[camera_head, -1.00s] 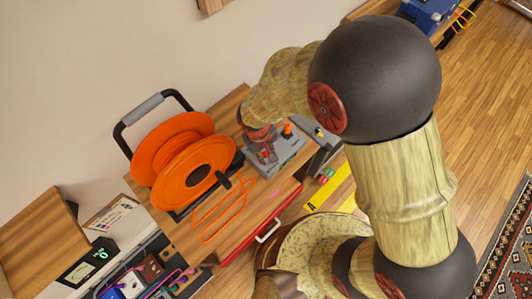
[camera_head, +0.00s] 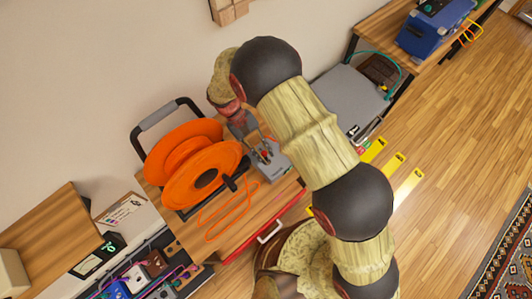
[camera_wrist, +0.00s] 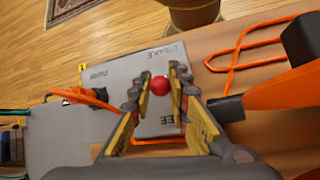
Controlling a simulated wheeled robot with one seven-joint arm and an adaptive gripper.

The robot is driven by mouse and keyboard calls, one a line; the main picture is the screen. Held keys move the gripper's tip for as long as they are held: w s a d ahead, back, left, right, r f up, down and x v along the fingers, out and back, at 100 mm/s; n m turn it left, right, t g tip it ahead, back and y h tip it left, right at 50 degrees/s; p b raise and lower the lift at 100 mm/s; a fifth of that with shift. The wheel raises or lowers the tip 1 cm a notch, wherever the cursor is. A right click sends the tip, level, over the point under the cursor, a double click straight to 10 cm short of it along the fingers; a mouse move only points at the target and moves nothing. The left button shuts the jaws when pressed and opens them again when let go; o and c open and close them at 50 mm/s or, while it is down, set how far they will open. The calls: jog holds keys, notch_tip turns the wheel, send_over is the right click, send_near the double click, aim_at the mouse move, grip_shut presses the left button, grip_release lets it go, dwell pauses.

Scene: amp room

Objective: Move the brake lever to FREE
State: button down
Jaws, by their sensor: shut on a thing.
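The brake lever's red ball knob (camera_wrist: 160,86) stands over a grey control box (camera_wrist: 112,72) in the wrist view. My gripper (camera_wrist: 161,79) comes down from above with its fingers on either side of the knob, shut on it. "BRAKE" is lettered at the knob's far side, and letters ending in "EE" show on its near side, partly covered by a finger. The lever's shaft is hidden below the knob. In the head view the grey box (camera_head: 277,172) sits on the wooden bench with my gripper (camera_head: 264,150) over it.
An orange cable reel (camera_head: 190,172) with a black frame stands left of the box. Orange cable (camera_head: 222,218) lies looped on the bench. In the wrist view an orange plug (camera_wrist: 95,96) is at the box's left. A grey case (camera_head: 350,97) stands beyond my arm.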

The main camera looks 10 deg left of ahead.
jog(key=shift+w+a+f+g+h, duration=0.1)
jog(key=shift+w+a+g+h, duration=0.1)
jog(key=shift+a+g+h, duration=0.15)
jog(key=shift+d+h, duration=0.1)
jog(key=shift+h, duration=0.15)
jog(key=c, duration=1.7)
grip_release()
jog(key=v, duration=1.2)
jog(key=shift+w, duration=0.1)
